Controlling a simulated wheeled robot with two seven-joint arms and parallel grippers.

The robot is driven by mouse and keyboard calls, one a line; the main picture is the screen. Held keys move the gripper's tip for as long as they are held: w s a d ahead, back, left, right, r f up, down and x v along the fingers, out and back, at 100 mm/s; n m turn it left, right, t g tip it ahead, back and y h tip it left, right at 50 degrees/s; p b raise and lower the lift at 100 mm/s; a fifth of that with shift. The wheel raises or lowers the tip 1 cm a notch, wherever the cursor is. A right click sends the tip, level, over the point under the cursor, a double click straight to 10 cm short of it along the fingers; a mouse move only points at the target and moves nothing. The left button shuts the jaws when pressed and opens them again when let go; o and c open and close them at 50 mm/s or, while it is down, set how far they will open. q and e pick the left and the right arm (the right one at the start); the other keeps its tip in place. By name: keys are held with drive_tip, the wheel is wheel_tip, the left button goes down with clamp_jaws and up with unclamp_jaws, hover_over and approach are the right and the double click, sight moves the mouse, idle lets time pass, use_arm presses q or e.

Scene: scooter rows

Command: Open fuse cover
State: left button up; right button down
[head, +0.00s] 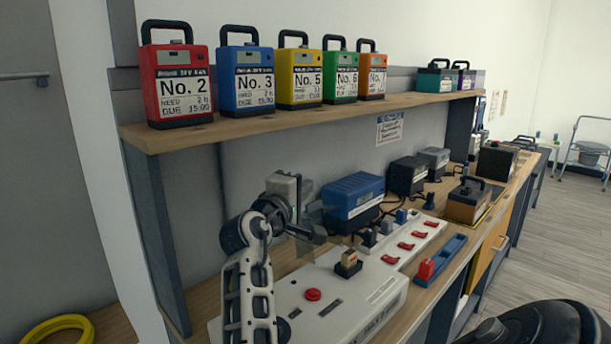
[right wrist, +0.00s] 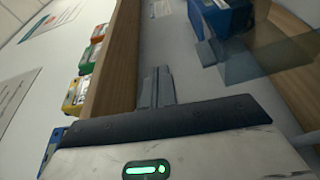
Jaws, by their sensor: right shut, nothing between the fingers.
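The white power box (head: 380,290) lies on the bench, with a red button (head: 313,294) and a small dark-and-tan fuse block (head: 348,264) on top. A see-through smoky cover (head: 308,240) shows beside the fuse block and looks raised; its exact angle is hard to tell. It also shows as a clear pane in the right wrist view (right wrist: 262,62). My right gripper (head: 316,209) is above the box, near the cover, shut and empty. Its closed fingers show in the right wrist view (right wrist: 156,84); they look apart from the pane. My left gripper is not in view.
A wooden shelf (head: 300,117) with several numbered battery packs overhangs the bench. A blue charger (head: 353,198) stands behind the box. A strip of red switches (head: 412,240) and a blue holder with a red piece (head: 440,262) lie right of it.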

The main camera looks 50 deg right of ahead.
drive_tip(key=s+a+r, duration=0.7)
drive_tip(key=s+a, duration=0.1)
drive_tip(key=a, duration=0.1)
drive_tip(key=shift+s+r, duration=0.15)
drive_tip(key=shift+r, duration=0.25)
